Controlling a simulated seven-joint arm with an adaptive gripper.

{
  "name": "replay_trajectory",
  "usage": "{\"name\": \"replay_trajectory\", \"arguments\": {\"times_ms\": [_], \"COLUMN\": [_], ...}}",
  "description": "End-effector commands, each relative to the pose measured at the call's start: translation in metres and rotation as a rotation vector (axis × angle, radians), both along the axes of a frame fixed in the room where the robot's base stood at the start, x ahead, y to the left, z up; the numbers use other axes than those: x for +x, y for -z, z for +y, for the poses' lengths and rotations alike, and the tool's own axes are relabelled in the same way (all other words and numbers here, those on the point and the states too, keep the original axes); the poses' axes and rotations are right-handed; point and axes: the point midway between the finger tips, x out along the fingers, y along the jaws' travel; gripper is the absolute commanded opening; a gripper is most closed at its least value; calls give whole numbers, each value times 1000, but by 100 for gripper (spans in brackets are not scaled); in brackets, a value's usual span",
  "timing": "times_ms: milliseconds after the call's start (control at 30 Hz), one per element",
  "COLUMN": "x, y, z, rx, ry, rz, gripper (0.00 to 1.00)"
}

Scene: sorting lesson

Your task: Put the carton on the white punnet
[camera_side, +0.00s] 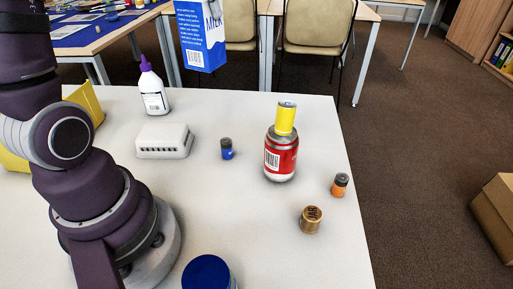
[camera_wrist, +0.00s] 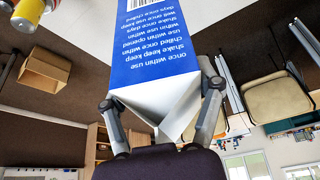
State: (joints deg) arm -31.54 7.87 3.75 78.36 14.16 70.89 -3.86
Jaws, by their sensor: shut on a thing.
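The carton (camera_side: 200,40) is blue and white with printed text. It hangs high in the side view, cut off by the top edge, clear above the table. In the wrist view the two fingers of my gripper (camera_wrist: 163,96) close on the white folded end of the carton (camera_wrist: 160,45). My gripper's fingers are out of frame in the side view. The white punnet (camera_side: 164,147), a low white box with slots along its front, sits on the table left of centre. Its visible top is bare. The carton is above and to the right of it in the picture.
A white bottle with purple cap (camera_side: 153,92) stands behind the punnet. A blue-labelled jar (camera_side: 227,150), a red can (camera_side: 281,158) with a yellow can (camera_side: 286,118) on top, an orange jar (camera_side: 340,186), a brown cap (camera_side: 311,220) and a blue lid (camera_side: 206,273) stand around.

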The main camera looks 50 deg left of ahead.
Motion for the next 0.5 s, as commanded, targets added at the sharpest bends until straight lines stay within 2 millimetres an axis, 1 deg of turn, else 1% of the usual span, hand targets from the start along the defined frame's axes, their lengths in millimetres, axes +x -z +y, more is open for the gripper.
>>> {"name": "replay_trajectory", "arguments": {"times_ms": [33,133,200,300,400,467,500], "x": [-14,-48,-71,-96,-108,-110,-111], "y": [9,30,44,58,68,81,90], "z": [11,35,46,55,57,57,57], "rx": [-2,-2,0,1,0,-2,-4], "ry": [-49,-162,-235,-313,-350,-357,-358], "rz": [2,2,0,1,2,4,6], "gripper": [47,47,47,47,47,47,47]}}
